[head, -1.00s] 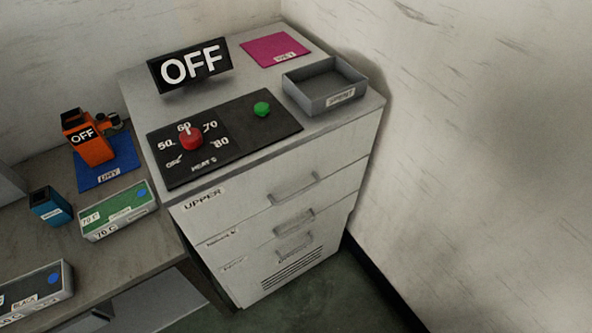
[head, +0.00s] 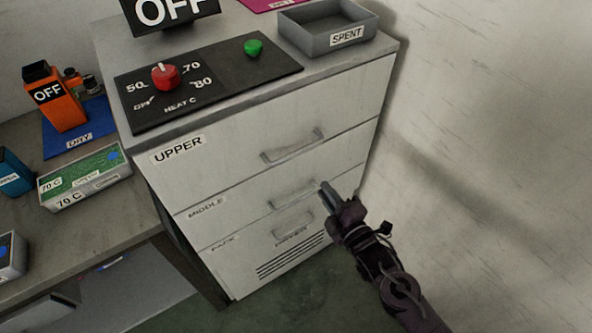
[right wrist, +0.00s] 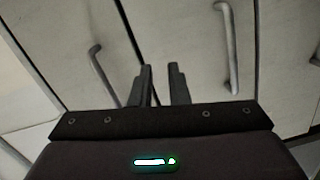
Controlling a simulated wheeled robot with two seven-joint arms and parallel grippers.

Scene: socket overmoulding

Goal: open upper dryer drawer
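The upper drawer (head: 225,155) of the white dryer cabinet is shut, its front flush with the drawers below. Its bar handle (head: 293,148) is clear of any gripper in the head view. My right gripper (head: 326,190) is below and right of that handle, near the right end of the middle drawer's handle (head: 293,195). In the right wrist view its two fingers (right wrist: 162,85) are apart with nothing between them. One bar handle (right wrist: 98,75) shows left of the fingers and another (right wrist: 228,50) right of them; neither is between them. My left gripper is not in view.
A black panel (head: 225,75) with a red knob (head: 166,77) and green button (head: 253,47) lies on the cabinet top, beside a grey SPENT tray (head: 345,37). The wall (head: 500,120) stands close on the right. A bench (head: 90,225) with small boxes is at left.

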